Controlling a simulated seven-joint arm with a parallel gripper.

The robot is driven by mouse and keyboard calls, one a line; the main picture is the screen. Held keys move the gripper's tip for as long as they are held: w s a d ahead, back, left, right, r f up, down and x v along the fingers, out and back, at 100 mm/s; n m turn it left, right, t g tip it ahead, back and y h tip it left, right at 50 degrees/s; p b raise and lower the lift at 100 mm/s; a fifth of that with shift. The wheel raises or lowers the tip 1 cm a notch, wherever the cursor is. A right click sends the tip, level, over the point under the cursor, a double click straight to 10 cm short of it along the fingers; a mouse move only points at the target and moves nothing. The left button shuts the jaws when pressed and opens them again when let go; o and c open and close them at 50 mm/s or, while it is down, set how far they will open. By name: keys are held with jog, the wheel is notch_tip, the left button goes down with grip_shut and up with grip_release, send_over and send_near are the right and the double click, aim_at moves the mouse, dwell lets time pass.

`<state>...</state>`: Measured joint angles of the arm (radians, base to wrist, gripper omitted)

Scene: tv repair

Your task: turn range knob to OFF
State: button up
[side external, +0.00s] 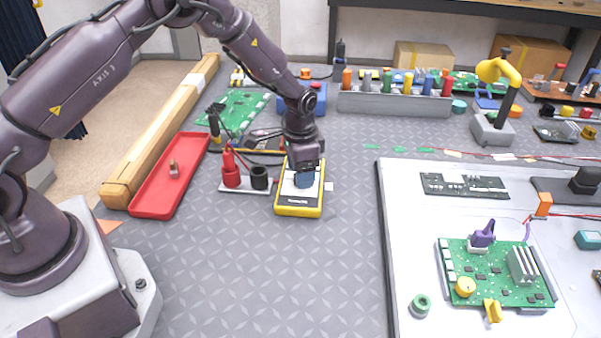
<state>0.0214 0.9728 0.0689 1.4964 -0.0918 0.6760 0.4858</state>
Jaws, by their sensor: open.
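A yellow-edged multimeter (299,204) lies on the grey mat near the middle of the side external view. My gripper (304,176) points down right over the upper part of its face. The range knob cannot be made out, as my gripper covers that area. The fingertips are small and partly hidden, and I cannot tell whether they touch the meter. A dark blue patch shows below the gripper on the meter.
Red and black probe holders (245,183) stand close left of the meter. A red tray (168,178) lies farther left. A white panel (395,250) with a green circuit board (490,285) lies to the right. The mat in front is clear.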

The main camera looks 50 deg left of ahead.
jog(key=shift+f, duration=0.55)
jog(key=c, duration=0.9)
jog(key=shift+c, duration=0.2)
